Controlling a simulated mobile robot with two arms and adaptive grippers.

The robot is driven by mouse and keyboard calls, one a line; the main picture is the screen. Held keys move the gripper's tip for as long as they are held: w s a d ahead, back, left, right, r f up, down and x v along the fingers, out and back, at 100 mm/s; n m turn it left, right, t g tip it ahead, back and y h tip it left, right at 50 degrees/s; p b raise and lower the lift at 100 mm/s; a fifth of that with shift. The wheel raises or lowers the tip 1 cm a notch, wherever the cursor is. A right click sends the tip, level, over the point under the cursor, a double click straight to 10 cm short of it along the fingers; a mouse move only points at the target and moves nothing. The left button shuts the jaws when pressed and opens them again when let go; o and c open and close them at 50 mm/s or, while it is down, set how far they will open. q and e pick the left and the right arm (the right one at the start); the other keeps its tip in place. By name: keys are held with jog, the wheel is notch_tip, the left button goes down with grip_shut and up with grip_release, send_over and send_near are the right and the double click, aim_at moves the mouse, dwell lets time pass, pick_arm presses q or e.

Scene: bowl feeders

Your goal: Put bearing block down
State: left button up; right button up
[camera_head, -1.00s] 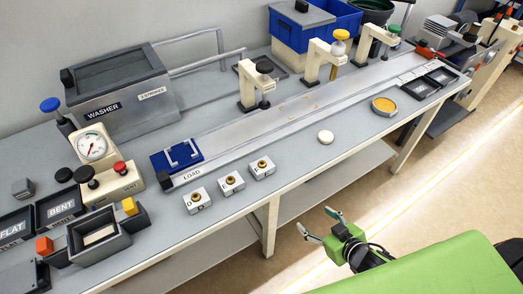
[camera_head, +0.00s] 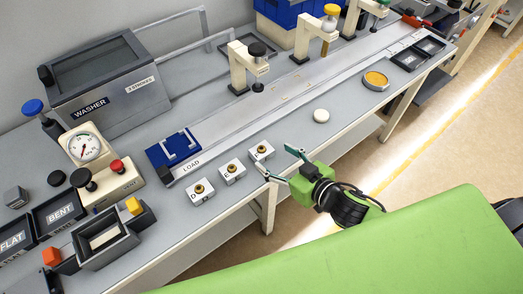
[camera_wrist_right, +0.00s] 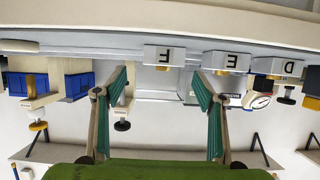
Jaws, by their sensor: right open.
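Three light grey bearing blocks with brass-coloured centres, block D (camera_head: 202,191), block E (camera_head: 232,172) and block F (camera_head: 261,151), stand in a row on the bench in front of the LOAD end of the track. My right gripper (camera_head: 278,161) is open and empty at the bench's front edge, just to the right of and in front of block F. In the right wrist view, which looks upside down, block F (camera_wrist_right: 163,56) shows ahead between the open fingers, apart from them. Blocks E (camera_wrist_right: 232,61) and D (camera_wrist_right: 279,67) show to its right. My left gripper is out of view.
A blue fixture (camera_head: 173,148) sits at the LOAD end of the long track (camera_head: 300,90). A white disc (camera_head: 321,116) and an orange-topped dish (camera_head: 375,81) lie further right. The washer (camera_head: 100,80), gauge (camera_head: 85,147) and BENT tray (camera_head: 60,214) stand left. Bench between block F and the disc is clear.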

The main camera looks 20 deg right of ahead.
aim_at(264, 151)
jog(key=shift+x, duration=0.9)
jog(key=shift+a+p+x, duration=0.15)
jog(key=shift+p+x, duration=0.2)
jog(key=shift+x, duration=0.95)
jog(key=shift+a+p+x, duration=0.15)
jog(key=shift+p+x, duration=0.15)
jog(key=shift+x, duration=1)
jog(key=shift+s+r, duration=0.1)
jog(key=shift+c, duration=0.4)
jog(key=c, duration=1.4)
jog(key=shift+r, duration=0.2)
